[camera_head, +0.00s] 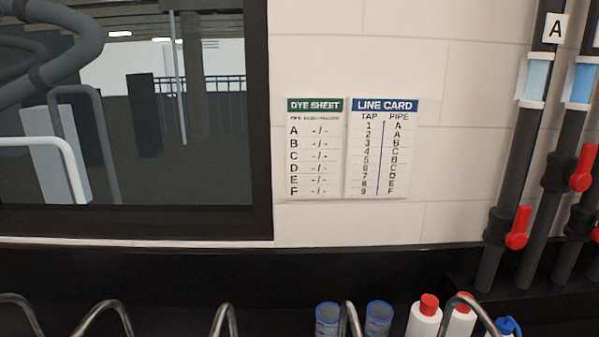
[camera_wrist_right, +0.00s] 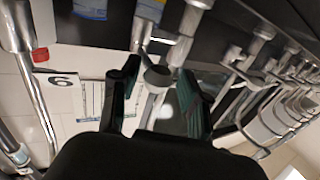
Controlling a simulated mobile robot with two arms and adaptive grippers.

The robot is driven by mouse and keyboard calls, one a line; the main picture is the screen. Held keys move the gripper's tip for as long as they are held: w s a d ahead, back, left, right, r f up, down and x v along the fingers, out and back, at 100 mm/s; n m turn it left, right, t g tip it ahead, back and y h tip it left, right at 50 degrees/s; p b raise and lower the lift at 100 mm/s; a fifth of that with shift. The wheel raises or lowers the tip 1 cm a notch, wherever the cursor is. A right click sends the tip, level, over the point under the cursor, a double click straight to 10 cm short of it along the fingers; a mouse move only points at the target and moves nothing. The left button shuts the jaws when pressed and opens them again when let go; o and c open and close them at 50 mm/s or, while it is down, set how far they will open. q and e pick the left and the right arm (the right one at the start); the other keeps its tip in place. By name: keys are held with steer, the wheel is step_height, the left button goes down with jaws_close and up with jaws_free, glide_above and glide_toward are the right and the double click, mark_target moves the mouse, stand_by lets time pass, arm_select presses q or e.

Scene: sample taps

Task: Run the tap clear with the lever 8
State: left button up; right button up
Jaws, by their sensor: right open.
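My right gripper (camera_wrist_right: 160,70) is open in the right wrist view, its two dark fingers apart. A metal tap part with a rounded end (camera_wrist_right: 157,76) shows between the fingers; I cannot tell whether they touch it. No plate marked 8 is readable, so I cannot pick out lever 8. In the head view several curved tap spouts (camera_head: 225,318) show only their tops. The line card (camera_head: 383,150) appears to pair tap 8 with pipe E. My left gripper is not in view.
The dye sheet (camera_head: 314,148) hangs beside the card, its entries dashes. Dark pipes with red valve handles (camera_head: 518,228) stand at right. Blue-rimmed cups (camera_head: 378,318) and red-capped white bottles (camera_head: 425,318) stand among the spouts. More metal fittings (camera_wrist_right: 265,85) crowd the right of the wrist view.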

steer(key=shift+w+f, duration=0.1)
steer(key=shift+w, duration=0.05)
steer(key=shift+d, duration=0.35)
steer(key=shift+w+d, duration=0.35)
steer(key=shift+d, duration=0.35)
steer(key=shift+w+d+b, duration=0.3)
steer(key=shift+w+d, duration=0.05)
steer(key=shift+d, duration=0.35)
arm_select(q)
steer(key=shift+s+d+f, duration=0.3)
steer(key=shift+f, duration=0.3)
arm_select(e)
steer(key=shift+w+d, duration=0.35)
steer(key=shift+d, duration=0.35)
steer(key=shift+w+d, duration=0.3)
steer(key=shift+d, duration=0.35)
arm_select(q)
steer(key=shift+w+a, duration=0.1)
arm_select(e)
steer(key=shift+a, duration=0.1)
stand_by(0.5)
